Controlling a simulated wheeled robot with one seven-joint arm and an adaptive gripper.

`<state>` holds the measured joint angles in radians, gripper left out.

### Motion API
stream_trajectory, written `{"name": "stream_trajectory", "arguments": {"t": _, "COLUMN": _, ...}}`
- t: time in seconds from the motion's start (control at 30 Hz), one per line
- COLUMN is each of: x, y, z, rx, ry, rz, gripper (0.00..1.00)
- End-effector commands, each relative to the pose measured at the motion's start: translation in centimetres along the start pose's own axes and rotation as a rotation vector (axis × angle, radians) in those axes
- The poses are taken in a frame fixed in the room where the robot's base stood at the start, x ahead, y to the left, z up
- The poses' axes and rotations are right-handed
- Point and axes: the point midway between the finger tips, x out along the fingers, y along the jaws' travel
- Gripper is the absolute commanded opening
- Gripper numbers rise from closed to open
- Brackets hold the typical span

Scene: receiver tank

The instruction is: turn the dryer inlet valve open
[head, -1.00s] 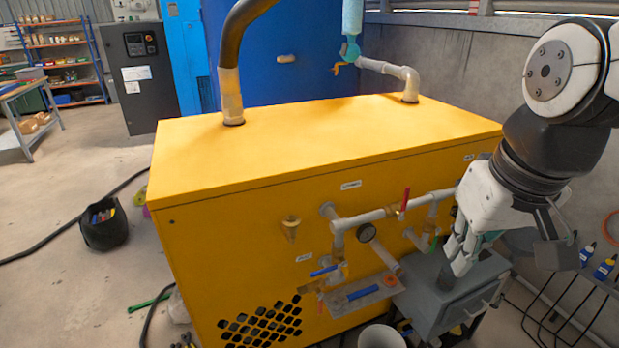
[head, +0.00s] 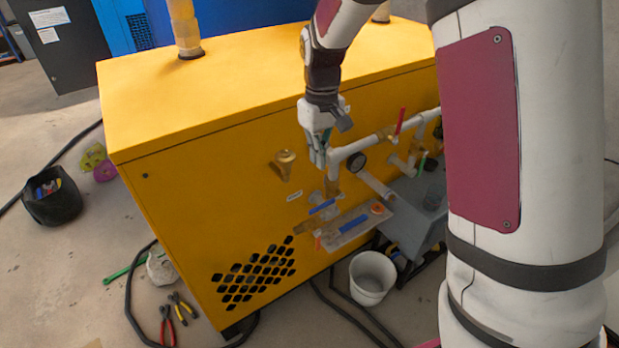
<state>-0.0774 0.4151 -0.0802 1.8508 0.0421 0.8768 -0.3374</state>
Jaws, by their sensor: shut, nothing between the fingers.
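My gripper (head: 319,158) is shut and empty, pointing down in front of the yellow cabinet's (head: 220,160) front face. Its fingertips are beside the left end of the grey pipe (head: 358,146), just above the lower valves; I cannot tell whether they touch. A lever valve with a red handle (head: 400,121) stands upright on that pipe to the right. A blue-handled lever (head: 322,206) lies sideways below the gripper. A green handle (head: 423,161) is at right. The labels are too small to read, so I cannot tell which is the dryer inlet valve.
A pressure gauge (head: 357,161) and a brass fitting (head: 286,160) flank the gripper. A small tray with a blue item (head: 354,225) juts out below. A white bucket (head: 372,272), pliers (head: 174,310) and dark hoses lie on the floor. My arm hides the right side.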

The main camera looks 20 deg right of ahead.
Motion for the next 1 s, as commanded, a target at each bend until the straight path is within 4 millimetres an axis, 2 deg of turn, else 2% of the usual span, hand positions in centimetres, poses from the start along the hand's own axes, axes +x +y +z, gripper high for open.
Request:
{"name": "stream_trajectory", "arguments": {"t": 0.17, "x": 2.5, "y": -0.1, "z": 0.2, "rx": 0.0, "ry": -0.006, "rz": -0.002, "gripper": 0.0}}
{"name": "stream_trajectory", "arguments": {"t": 0.6, "x": 10.8, "y": -0.1, "z": 0.2, "rx": 0.001, "ry": -0.005, "rz": -0.001, "gripper": 0.0}}
{"name": "stream_trajectory", "arguments": {"t": 0.8, "x": 12.9, "y": 0.0, "z": 0.1, "rx": -0.001, "ry": -0.001, "rz": 0.0, "gripper": 0.0}}
{"name": "stream_trajectory", "arguments": {"t": 1.0, "x": 13.5, "y": 0.0, "z": 0.1, "rx": 0.0, "ry": -0.001, "rz": 0.0, "gripper": 0.0}}
